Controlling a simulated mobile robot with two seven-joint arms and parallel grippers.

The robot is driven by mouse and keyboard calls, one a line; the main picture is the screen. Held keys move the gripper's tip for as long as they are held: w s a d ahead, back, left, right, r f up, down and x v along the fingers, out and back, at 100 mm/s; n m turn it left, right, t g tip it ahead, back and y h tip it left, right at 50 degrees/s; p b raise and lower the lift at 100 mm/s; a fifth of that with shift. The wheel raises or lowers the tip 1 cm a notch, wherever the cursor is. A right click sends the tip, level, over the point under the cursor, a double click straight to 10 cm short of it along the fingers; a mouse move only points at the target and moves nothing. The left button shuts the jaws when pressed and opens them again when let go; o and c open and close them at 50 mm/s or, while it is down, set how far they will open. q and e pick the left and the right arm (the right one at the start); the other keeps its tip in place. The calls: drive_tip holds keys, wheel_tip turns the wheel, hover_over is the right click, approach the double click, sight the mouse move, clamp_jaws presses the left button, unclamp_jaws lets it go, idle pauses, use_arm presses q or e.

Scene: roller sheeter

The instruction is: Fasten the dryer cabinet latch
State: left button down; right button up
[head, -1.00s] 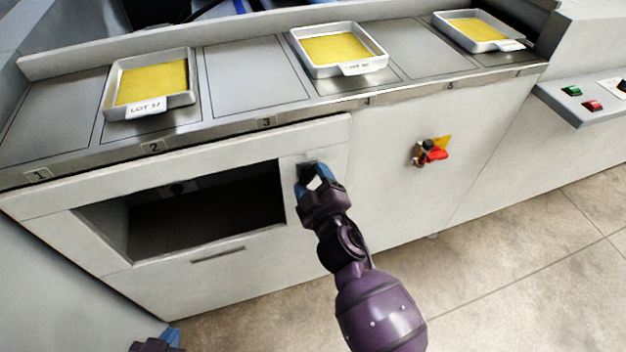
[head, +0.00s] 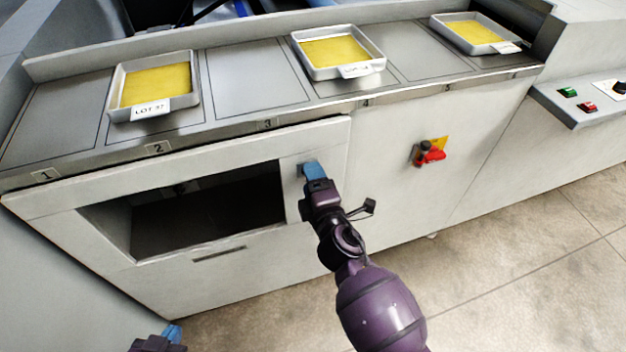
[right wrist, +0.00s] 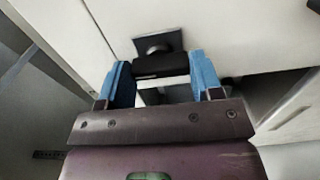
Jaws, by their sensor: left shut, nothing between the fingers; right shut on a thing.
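The pale dryer cabinet front (head: 110,185) has a wide dark opening (head: 215,210), with a strip of panel to its right. My right gripper (head: 313,170) is at that strip, its blue fingers against the front. In the right wrist view, the latch's black handle (right wrist: 160,66) sits between the blue fingers (right wrist: 163,77), in front of a dark plate with a round boss. The gripper is shut on this handle. In the head view the gripper mostly hides the latch. My left gripper (head: 172,332) is low at the bottom left edge, shut and empty, away from the cabinet.
Trays of yellow sheet (head: 158,85) stand on the numbered counter above. A red rotary switch (head: 432,155) on a yellow plate is to the right of the latch. A control panel (head: 590,105) with green and red buttons is at far right. The floor (head: 520,250) in front is clear.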

use_arm(q)
drive_tip(key=shift+w+d+r, duration=0.1)
drive_tip(key=shift+w+r, duration=0.1)
drive_tip(key=shift+w, duration=0.15)
use_arm(e)
drive_tip(key=o, duration=0.6)
drive_tip(key=shift+o, duration=1.2)
use_arm(q)
drive_tip(key=shift+s+f, duration=0.1)
drive_tip(key=shift+s, duration=0.25)
use_arm(e)
drive_tip(key=shift+o, duration=0.4)
use_arm(q)
drive_tip(key=shift+s, duration=0.1)
drive_tip(key=shift+w+r, duration=0.2)
drive_tip(key=shift+w, duration=0.1)
use_arm(e)
drive_tip(key=v, duration=1)
drive_tip(key=shift+s+d, duration=0.15)
drive_tip(key=shift+s, duration=0.25)
use_arm(q)
drive_tip(key=shift+s, duration=0.15)
